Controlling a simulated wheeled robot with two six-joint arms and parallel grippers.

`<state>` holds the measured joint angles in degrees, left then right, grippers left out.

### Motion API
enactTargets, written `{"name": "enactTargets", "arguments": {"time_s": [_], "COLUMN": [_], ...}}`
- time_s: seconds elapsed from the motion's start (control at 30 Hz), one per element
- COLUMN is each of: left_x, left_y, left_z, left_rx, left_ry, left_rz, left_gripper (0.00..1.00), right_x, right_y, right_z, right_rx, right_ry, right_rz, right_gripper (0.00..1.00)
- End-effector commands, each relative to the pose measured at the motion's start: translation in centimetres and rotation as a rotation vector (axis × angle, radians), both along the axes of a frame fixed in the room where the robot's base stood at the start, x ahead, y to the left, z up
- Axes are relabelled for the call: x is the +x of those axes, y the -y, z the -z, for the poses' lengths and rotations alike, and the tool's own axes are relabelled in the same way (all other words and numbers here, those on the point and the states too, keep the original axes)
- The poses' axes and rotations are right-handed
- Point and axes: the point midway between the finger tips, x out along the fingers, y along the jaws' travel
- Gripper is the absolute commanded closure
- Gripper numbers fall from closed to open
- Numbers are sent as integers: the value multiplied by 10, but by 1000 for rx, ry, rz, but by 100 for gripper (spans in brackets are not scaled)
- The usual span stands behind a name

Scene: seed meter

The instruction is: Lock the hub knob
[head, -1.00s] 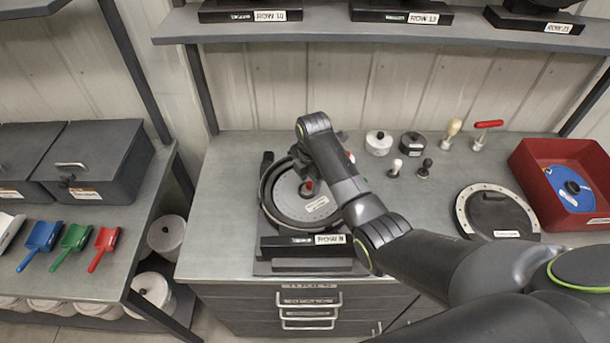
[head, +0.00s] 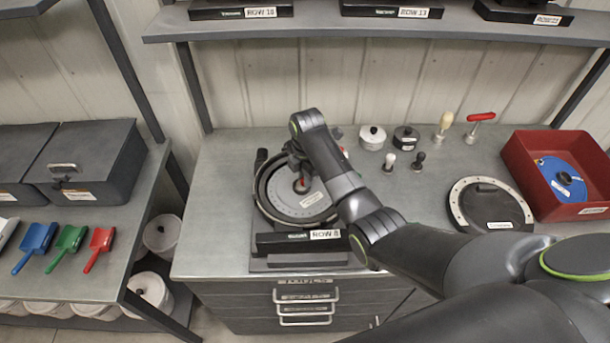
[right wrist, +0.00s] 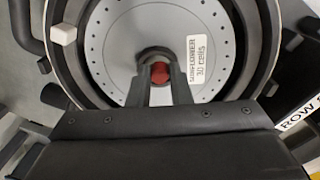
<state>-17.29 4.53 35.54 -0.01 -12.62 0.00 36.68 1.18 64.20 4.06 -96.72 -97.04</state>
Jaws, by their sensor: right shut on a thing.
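The seed meter (head: 262,205) stands on the bench, a dark round housing with a grey perforated seed disc (head: 290,204) inside. In the right wrist view the disc (right wrist: 112,50) carries a label reading SUNFLOWER 30 cells. The red hub knob (right wrist: 160,72) is at the disc's centre; it also shows in the head view (head: 301,185). My right gripper (right wrist: 158,78) is over the hub, its two fingers on either side of the red knob and shut on it. The fingers hide part of the knob, and I cannot tell its lock position. My left gripper is not in view.
A round dark cover (head: 491,208) with a pale rim lies right of the meter. A red bin (head: 520,172) holds a blue disc (head: 560,178). Small pots and handled tools stand at the back. My right arm crosses the bench's front right. Bare bench is at the meter's left.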

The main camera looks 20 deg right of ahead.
Motion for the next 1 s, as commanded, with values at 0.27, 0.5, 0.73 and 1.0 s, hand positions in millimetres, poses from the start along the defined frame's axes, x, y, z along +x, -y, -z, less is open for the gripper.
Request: {"name": "enactTargets", "arguments": {"time_s": [0.27, 0.5, 0.73, 1.0], "left_x": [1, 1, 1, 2], "left_y": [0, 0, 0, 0], "left_z": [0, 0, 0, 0], "left_rx": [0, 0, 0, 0], "left_ry": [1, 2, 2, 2], "left_rz": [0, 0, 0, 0], "left_gripper": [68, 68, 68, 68], "right_x": [-1, -1, -1, -1], "right_y": [-1, -2, -2, -2], "right_z": [0, 0, 1, 1], "right_rx": [1, 3, 2, 2], "right_ry": [0, -1, -1, -2], "right_rz": [197, 424, 643, 899], "right_gripper": [100, 100, 100, 100]}}
